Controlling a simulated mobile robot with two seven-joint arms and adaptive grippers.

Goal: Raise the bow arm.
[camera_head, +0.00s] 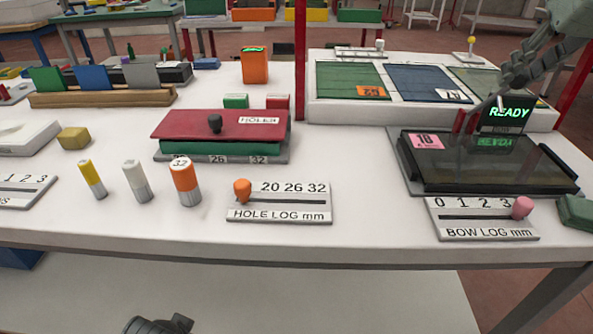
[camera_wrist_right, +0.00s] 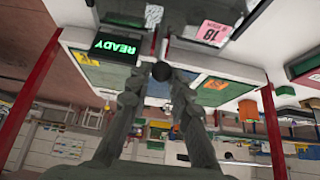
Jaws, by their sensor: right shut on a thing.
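My right gripper (camera_head: 502,98) comes in from the upper right and is over the back of the bow gauge (camera_head: 405,165), in front of the green READY screen (camera_head: 510,114). In the right wrist view its fingertips (camera_wrist_right: 160,72) are shut on a dark round knob (camera_wrist_right: 161,71), which I take to be the bow arm's. The rest of the arm is mostly hidden, so its tilt cannot be told. A dark glass pane (camera_head: 485,172) with a pink 18 label (camera_head: 427,141) lies flat on the gauge. Part of my left gripper (camera_head: 158,325) shows at the bottom edge; its fingers are unclear.
The bow log (camera_head: 485,232) with a pink slider (camera_head: 522,207) stands in front of the gauge. The hole log (camera_head: 279,215), a red-topped box (camera_head: 180,128) and several small cylinders stand left. A raised rack (camera_head: 335,112) with coloured panes is behind. White tabletop between them is clear.

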